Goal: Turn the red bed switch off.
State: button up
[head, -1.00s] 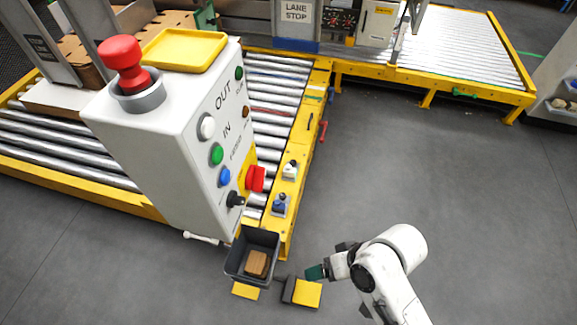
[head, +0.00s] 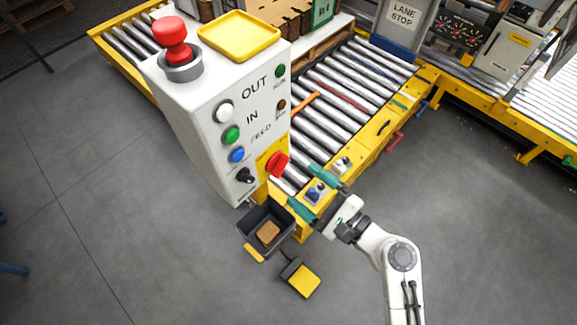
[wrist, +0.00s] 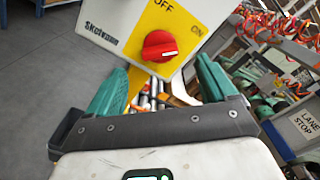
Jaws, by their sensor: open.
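The red bed switch (head: 277,164) is a rotary knob on a yellow plate, low on the white control post (head: 220,130). In the wrist view the knob (wrist: 160,46) sits below the word OFF and left of the word ON. Its raised grip runs roughly across, with a pale mark on its right part. My gripper (head: 307,190) is open and empty, facing the plate. In the wrist view its green fingers (wrist: 160,82) stand wide apart, with the knob beyond and between them. They do not appear to touch it.
A black selector (head: 244,175) and blue, green and white buttons are left of the switch on the post. A red mushroom button (head: 170,38) is on top. A grey bin (head: 252,228) hangs below. Conveyor rollers (head: 330,110) lie behind my gripper.

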aim_at(283, 170)
jog(key=p+x, duration=0.1)
jog(key=x, duration=0.6)
jog(key=shift+a, duration=0.1)
jog(key=shift+c, duration=0.2)
jog(key=c, duration=1)
